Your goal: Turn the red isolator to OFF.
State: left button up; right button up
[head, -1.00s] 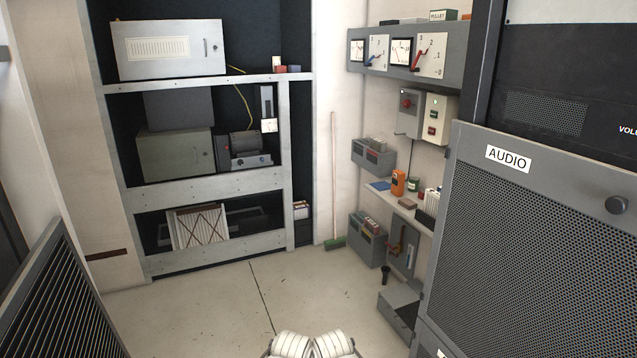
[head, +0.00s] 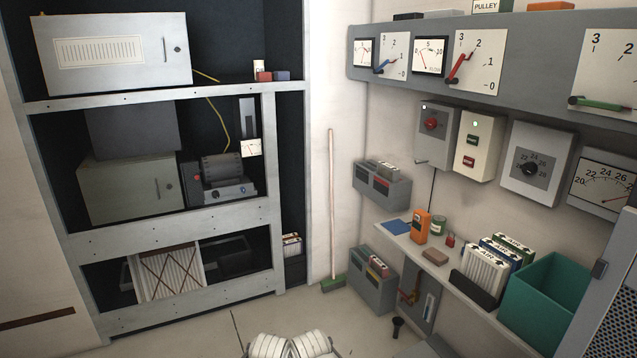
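A grey wall box with a red rotary knob (head: 431,124), which looks like the red isolator, hangs on the right-hand wall in the head view, below the long grey dial panel. The knob's exact setting and any OFF mark are too small to read. Neither of my grippers can be made out. Only white rounded parts, apparently mine, show at the bottom centre, well away from the box.
A cream box with green and red buttons (head: 470,150) hangs right of the isolator, then a grey box with a black dial (head: 531,168). Below, a shelf holds a teal bin (head: 546,292). A broom (head: 332,210) leans at the corner. Some floor is clear.

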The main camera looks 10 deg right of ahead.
aim_at(431, 122)
jog(key=i+z, duration=0.25)
jog(key=i, duration=0.35)
jog(key=i+z, duration=0.25)
jog(key=i, duration=0.35)
jog(key=i+j+z, duration=0.2)
jog(key=i, duration=0.35)
jog(key=i+z, duration=0.3)
jog(key=i, duration=0.5)
jog(key=u, duration=0.15)
